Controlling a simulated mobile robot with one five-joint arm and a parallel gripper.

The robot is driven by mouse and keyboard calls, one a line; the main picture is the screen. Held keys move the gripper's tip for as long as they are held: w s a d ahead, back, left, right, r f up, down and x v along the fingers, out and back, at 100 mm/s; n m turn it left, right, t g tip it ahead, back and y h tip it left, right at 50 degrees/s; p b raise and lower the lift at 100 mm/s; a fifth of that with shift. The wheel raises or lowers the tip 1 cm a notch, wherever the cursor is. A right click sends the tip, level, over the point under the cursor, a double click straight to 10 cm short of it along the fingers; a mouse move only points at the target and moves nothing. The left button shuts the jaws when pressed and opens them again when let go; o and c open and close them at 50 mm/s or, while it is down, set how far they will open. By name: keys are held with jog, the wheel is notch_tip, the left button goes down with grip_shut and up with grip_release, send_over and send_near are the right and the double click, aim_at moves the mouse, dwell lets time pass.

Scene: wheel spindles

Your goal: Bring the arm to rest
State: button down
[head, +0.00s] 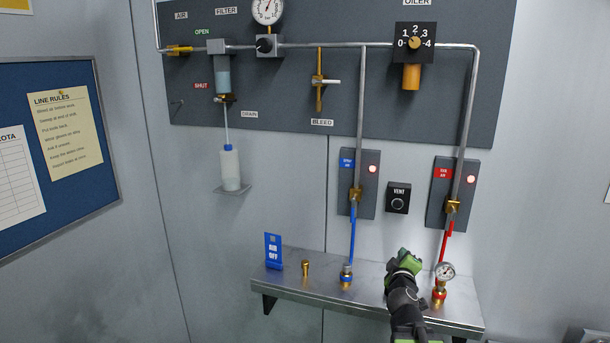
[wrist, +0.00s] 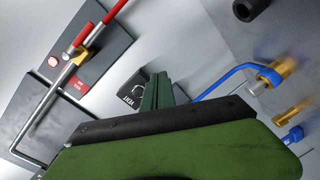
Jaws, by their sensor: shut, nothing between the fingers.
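My gripper (head: 405,257) is over the metal shelf (head: 318,286) in the head view, between the blue hose and the red hose. Its green fingers (wrist: 157,92) fill the lower middle of the wrist view and are shut with nothing held. The black VENT button box (head: 398,198) is on the wall just above it, and it also shows behind the fingertips in the wrist view (wrist: 131,92). My gripper appears apart from the fittings on the shelf.
The shelf carries a blue AIR OFF sign (head: 273,251), a brass fitting (head: 305,268), a blue-ringed coupling (head: 346,276) and a red-ringed coupling with gauge (head: 440,288). Blue (head: 352,236) and red (head: 445,240) hoses hang above. A bottle (head: 230,168) stands on a small bracket at left.

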jog(key=s+a+f+m+g+y, duration=0.1)
jog(key=s+a+f+m+g, duration=0.4)
jog(key=f, duration=0.5)
jog(key=s+a+f+m+g+y, duration=0.2)
jog(key=s+a+f+m+g, duration=0.1)
jog(key=s+f+g, duration=0.45)
jog(key=s+a+f+g+y, duration=0.2)
jog(key=s+a+f+g, duration=0.1)
jog(key=s, duration=0.7)
jog(key=shift+a+f+m, duration=0.3)
jog(key=shift+a+f, duration=0.35)
jog(key=shift+a, duration=0.35)
